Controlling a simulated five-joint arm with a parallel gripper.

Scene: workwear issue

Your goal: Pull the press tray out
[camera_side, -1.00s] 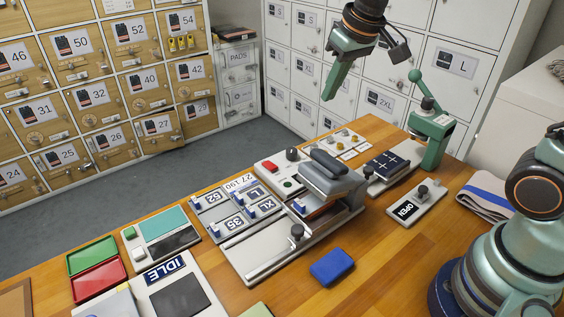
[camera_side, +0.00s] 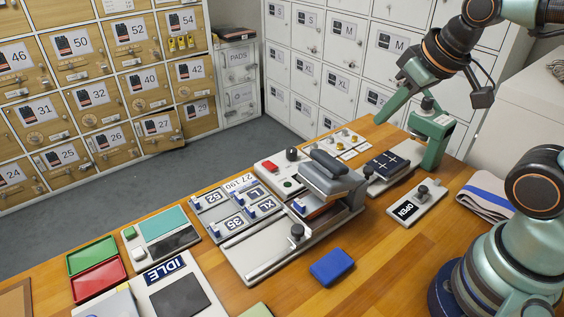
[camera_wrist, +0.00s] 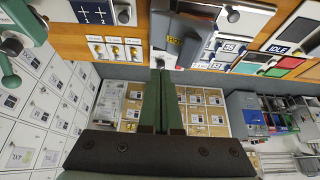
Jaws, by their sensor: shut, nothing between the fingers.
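The press (camera_side: 338,180) stands on the bench, with a grey upper block and a dark handle on top. It also shows in the wrist view (camera_wrist: 193,22). A pale base plate with a rail (camera_side: 272,262) runs from it toward the lower left, and a dark knob (camera_side: 297,232) stands on that plate. My gripper (camera_side: 383,116) is in the air beyond the press, near the green stand. Its fingers are together and empty, as the wrist view (camera_wrist: 167,76) shows.
A green stand (camera_side: 432,132) is close to my gripper on the right. An OPEN plate (camera_side: 410,207) with a knob lies right of the press. A blue pad (camera_side: 332,267) lies in front on bare wood. Size plates (camera_side: 237,208) lie left of the press.

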